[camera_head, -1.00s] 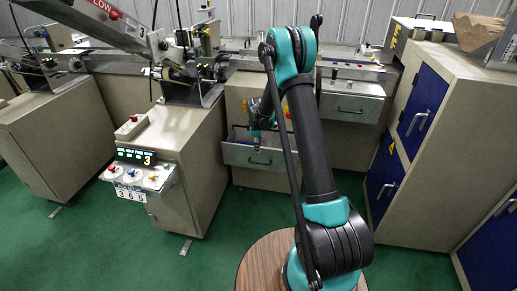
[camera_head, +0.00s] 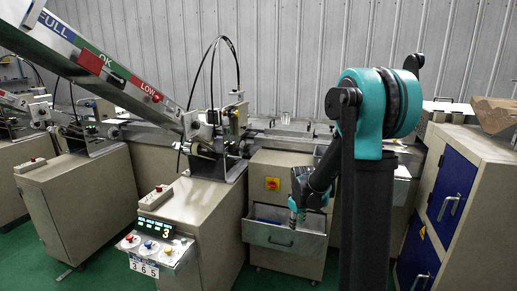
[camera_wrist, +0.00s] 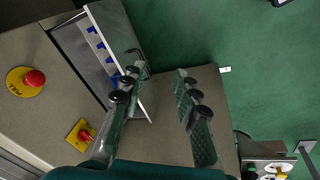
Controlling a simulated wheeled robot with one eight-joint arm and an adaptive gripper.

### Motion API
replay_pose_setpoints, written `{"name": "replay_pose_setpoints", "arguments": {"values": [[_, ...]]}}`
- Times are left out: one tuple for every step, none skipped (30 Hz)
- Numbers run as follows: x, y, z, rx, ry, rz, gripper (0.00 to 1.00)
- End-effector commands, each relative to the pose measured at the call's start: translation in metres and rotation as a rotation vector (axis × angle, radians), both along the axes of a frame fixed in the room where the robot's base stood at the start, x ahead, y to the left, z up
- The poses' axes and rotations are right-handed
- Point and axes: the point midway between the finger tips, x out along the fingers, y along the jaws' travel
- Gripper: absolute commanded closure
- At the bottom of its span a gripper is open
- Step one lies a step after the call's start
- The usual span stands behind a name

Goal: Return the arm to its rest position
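My gripper (camera_head: 297,215) hangs from my black and teal arm, which rises in the right middle of the head view. In that view it overlaps the open grey drawer (camera_head: 272,236). In the wrist view my gripper (camera_wrist: 162,74) is open, with clear space between its two fingers and nothing held. The drawer also shows in the wrist view (camera_wrist: 140,92), left of the fingers, with several blue pieces inside. The left finger covers part of the drawer.
A beige machine cabinet (camera_head: 197,225) with a control panel (camera_head: 160,243) stands left of the drawer. A tall cabinet with blue doors (camera_head: 452,195) stands at the right. A red emergency button (camera_wrist: 34,78) is near the drawer. Green floor (camera_wrist: 240,45) is clear beyond the gripper.

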Motion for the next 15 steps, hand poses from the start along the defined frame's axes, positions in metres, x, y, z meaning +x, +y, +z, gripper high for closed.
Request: {"name": "replay_pose_setpoints", "arguments": {"values": [[-0.018,-0.004,0.007,0.013,-0.007,-0.041,0.69],[-0.028,-0.006,0.011,0.021,-0.012,-0.067,0.69],[-0.041,-0.009,0.015,0.032,-0.017,-0.101,0.69],[-0.051,-0.011,0.017,0.04,-0.022,-0.127,0.69],[-0.06,-0.013,0.02,0.049,-0.027,-0.154,0.69],[-0.073,-0.015,0.022,0.061,-0.033,-0.189,0.69],[-0.083,-0.017,0.024,0.07,-0.038,-0.214,0.69],[-0.093,-0.018,0.025,0.079,-0.042,-0.239,0.69],[-0.106,-0.02,0.027,0.091,-0.048,-0.274,0.69],[-0.116,-0.021,0.028,0.1,-0.051,-0.299,0.69],[-0.126,-0.023,0.028,0.11,-0.056,-0.326,0.69],[-0.138,-0.025,0.028,0.122,-0.062,-0.36,0.69],[-0.148,-0.026,0.028,0.131,-0.067,-0.385,0.69],[-0.158,-0.027,0.027,0.141,-0.071,-0.41,0.69],[-0.171,-0.028,0.026,0.153,-0.077,-0.445,0.69]]}}
